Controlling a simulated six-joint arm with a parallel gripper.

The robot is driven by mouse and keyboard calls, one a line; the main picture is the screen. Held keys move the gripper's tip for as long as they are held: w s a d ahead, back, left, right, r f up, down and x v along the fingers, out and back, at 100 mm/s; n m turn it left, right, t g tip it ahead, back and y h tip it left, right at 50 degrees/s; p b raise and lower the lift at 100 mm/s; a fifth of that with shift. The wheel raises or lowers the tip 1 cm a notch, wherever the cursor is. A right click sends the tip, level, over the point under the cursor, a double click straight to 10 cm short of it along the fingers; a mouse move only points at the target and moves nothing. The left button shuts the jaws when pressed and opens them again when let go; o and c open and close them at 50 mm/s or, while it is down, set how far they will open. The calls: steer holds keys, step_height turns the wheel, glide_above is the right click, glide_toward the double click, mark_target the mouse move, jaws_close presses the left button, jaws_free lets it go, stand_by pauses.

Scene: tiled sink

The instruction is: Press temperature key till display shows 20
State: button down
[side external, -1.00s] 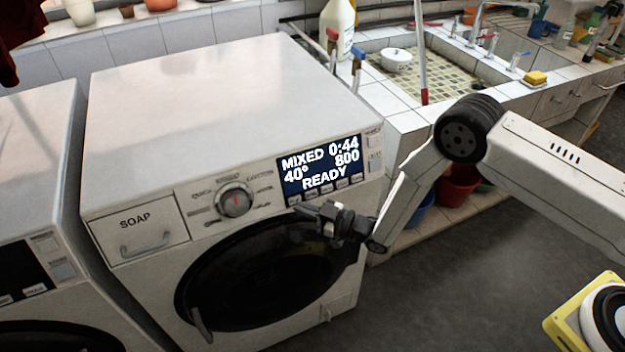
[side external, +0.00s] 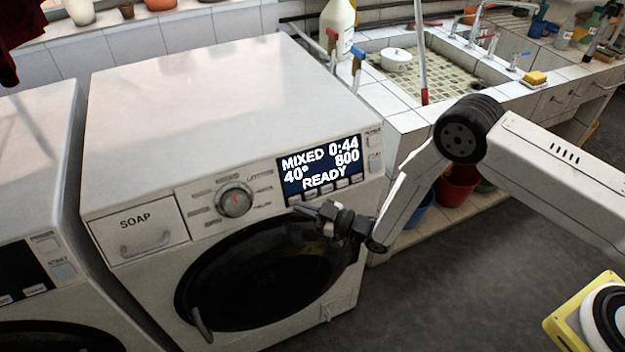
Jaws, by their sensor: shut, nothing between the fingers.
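The washing machine (side external: 190,105) has a dark blue display (side external: 320,167) that reads MIXED, 0:44, 40°, 800 and READY. A row of small keys (side external: 326,191) runs along the bottom of the display; their labels are too small to read, so I cannot tell which is the temperature key. My gripper (side external: 298,209) is shut and empty. Its tips point left, just below the left end of the key row and in front of the door's upper part. I cannot tell whether the tips touch the panel.
A round dial (side external: 235,200) and a SOAP drawer (side external: 140,233) are left of the display. The round black door (side external: 262,275) lies below. A second washing machine (side external: 35,200) stands at the left. A tiled sink (side external: 445,75) and buckets (side external: 455,190) are behind my arm.

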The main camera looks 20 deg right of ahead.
steer(key=shift+w+f, duration=0.25)
steer(key=shift+w, duration=0.5)
stand_by(0.9)
steer(key=shift+s, duration=0.15)
steer(key=shift+s+r, duration=0.25)
steer(key=shift+s, duration=0.35)
steer(key=shift+s, duration=0.1)
stand_by(0.4)
steer(key=shift+s+r, duration=0.25)
steer(key=shift+s, duration=0.5)
steer(key=shift+s+r, duration=0.3)
steer(key=shift+s, duration=0.5)
steer(key=shift+s+r, duration=0.25)
steer(key=shift+s, duration=0.5)
stand_by(1.1)
steer(key=s, duration=0.1)
steer(key=s+r, duration=0.1)
steer(key=s, duration=0.1)
steer(key=shift+s+r, duration=0.15)
steer(key=shift+s, duration=0.15)
